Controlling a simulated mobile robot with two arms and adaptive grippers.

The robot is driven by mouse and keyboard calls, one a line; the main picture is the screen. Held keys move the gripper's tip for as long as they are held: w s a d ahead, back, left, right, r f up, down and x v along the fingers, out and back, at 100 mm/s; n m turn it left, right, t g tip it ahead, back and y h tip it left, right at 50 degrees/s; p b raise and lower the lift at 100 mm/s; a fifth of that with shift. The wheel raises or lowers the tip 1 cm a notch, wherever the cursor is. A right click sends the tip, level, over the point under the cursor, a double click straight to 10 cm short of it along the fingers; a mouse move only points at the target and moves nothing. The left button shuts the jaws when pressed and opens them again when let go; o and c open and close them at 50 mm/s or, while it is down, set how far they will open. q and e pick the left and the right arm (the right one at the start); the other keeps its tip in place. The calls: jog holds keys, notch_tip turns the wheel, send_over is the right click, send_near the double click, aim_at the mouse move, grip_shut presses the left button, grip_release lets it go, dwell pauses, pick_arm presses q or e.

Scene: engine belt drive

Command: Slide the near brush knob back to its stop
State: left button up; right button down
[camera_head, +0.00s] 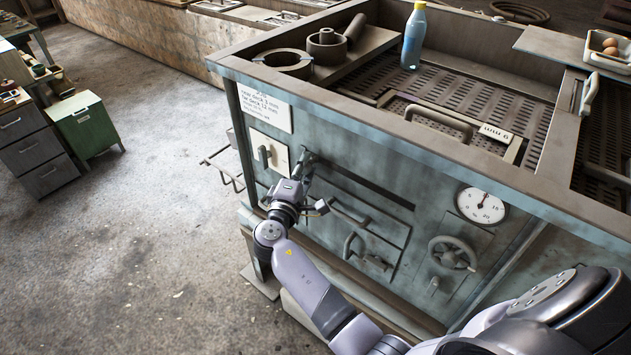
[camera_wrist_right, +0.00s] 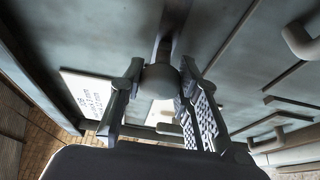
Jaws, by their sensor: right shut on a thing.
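The brush knob (camera_wrist_right: 160,81) is a dark, rounded knob on a short stem that comes out of the machine's front panel in the right wrist view. My right gripper (camera_wrist_right: 163,92) has its two fingers on either side of the knob and is shut on it. In the head view my right gripper (camera_head: 303,177) is at the left end of a dark slanted slot (camera_head: 370,187) in the blue-grey front panel. There the gripper mostly hides the knob. My left gripper is not in view.
A plate with a lever (camera_head: 265,154) sits just left of my right gripper. Drawer-like handles (camera_head: 348,213), a handwheel (camera_head: 452,254) and a dial (camera_head: 482,205) are to the right. A blue bottle (camera_head: 414,37) stands on top.

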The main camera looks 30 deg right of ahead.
jog(key=shift+w+a, duration=0.1)
jog(key=c, duration=1.6)
grip_release()
jog(key=shift+c, duration=0.2)
jog(key=o, duration=0.5)
jog(key=shift+w, duration=0.15)
jog(key=shift+c, duration=0.2)
jog(key=v, duration=0.7)
jog(key=shift+s+a, duration=0.25)
jog(key=shift+s, duration=0.05)
